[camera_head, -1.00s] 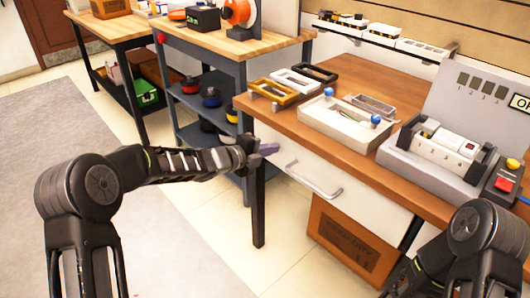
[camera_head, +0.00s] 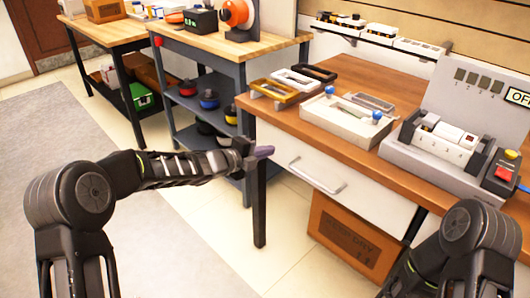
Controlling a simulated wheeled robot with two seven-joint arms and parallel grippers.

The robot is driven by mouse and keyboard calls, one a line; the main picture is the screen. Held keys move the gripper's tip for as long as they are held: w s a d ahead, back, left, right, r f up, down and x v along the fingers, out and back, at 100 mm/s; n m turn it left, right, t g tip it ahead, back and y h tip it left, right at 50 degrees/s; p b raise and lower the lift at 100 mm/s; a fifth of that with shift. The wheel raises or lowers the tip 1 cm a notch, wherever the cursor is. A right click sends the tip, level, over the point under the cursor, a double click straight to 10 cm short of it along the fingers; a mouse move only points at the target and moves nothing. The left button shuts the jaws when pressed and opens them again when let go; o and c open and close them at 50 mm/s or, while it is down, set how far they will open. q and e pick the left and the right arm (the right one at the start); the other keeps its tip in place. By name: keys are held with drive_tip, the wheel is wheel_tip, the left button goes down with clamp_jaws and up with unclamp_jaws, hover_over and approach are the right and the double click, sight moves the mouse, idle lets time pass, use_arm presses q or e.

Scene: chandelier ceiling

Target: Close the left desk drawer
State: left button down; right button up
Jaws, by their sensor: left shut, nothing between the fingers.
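The left desk drawer has a white front (camera_head: 365,194) with a silver bar handle (camera_head: 317,175), under the wooden desk top (camera_head: 400,85). Its front looks close to the desk edge; I cannot tell whether a small gap is left. My left gripper (camera_head: 260,151) is shut and empty, with its purplish fingertips pointing right. It is at the left end of the drawer front, left of the handle, in front of the desk leg (camera_head: 259,205). I cannot tell whether it touches the drawer. My right arm is at the lower right; its gripper is not in view.
A cardboard box (camera_head: 352,240) stands on the floor under the drawer. A grey device (camera_head: 440,150) and a red-button box (camera_head: 502,172) sit on the desk. A wooden-topped shelf cart (camera_head: 215,48) stands close on the left. The floor in front of the drawer is clear.

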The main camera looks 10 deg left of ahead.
use_arm(q)
drive_tip(key=p+v, duration=0.1)
drive_tip(key=v, duration=0.9)
drive_tip(key=shift+s+a, duration=0.25)
drive_tip(key=shift+s, duration=0.1)
use_arm(e)
drive_tip(key=shift+s+a+r, duration=0.25)
drive_tip(key=shift+r, duration=0.4)
